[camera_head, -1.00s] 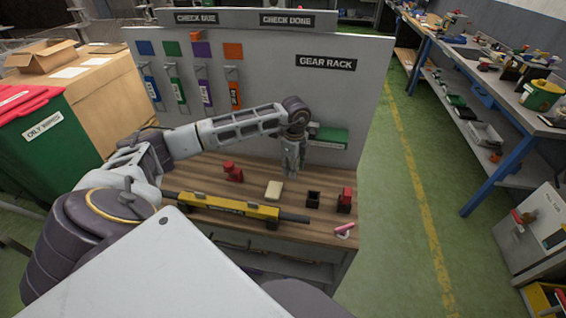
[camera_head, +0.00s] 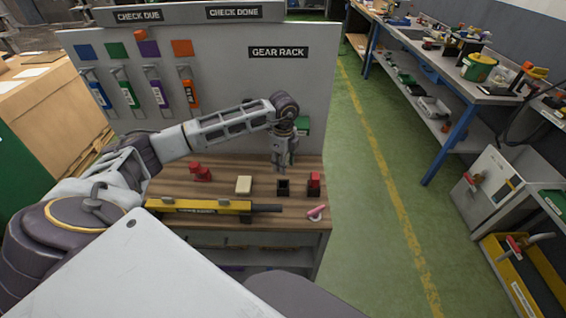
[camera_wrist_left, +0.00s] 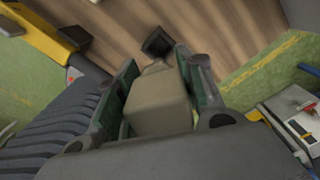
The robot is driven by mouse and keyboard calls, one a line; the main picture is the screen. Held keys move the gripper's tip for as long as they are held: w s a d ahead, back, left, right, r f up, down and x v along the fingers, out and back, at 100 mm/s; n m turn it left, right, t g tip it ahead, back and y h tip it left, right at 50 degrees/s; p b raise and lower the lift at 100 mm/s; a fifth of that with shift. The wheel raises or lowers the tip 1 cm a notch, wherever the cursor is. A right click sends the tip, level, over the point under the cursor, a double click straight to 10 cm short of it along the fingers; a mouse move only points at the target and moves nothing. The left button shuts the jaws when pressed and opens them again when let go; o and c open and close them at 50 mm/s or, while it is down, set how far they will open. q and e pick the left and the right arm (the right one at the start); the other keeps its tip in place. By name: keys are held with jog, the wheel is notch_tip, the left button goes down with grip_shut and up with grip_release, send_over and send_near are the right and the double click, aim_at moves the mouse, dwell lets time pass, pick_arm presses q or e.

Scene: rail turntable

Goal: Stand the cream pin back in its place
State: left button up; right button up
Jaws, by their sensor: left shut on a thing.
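My left gripper (camera_head: 282,167) hangs pointing down above the bench, over the black square holder (camera_head: 283,187). In the left wrist view its two fingers (camera_wrist_left: 160,92) are shut on a beige tapered block, which I take as the cream pin (camera_wrist_left: 157,103). The pin's narrower end points toward the black holder (camera_wrist_left: 157,43), with a gap seen between them. The holder looks open and empty on top. In the head view the pin is mostly hidden by the fingers. My right gripper is in neither view.
A cream block (camera_head: 244,185) lies left of the holder, and a red piece in a dark holder (camera_head: 314,184) stands close right. Another red piece (camera_head: 201,173) is further left. A yellow tool (camera_head: 200,206) and a pink-handled item (camera_head: 316,212) lie along the front.

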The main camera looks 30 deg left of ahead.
pick_arm(q)
jog(key=shift+f+b, duration=0.65)
jog(key=shift+f, duration=0.45)
jog(key=shift+f+b, duration=0.45)
jog(key=shift+f, duration=0.55)
jog(key=shift+f+b, duration=0.5)
jog(key=shift+f, duration=0.3)
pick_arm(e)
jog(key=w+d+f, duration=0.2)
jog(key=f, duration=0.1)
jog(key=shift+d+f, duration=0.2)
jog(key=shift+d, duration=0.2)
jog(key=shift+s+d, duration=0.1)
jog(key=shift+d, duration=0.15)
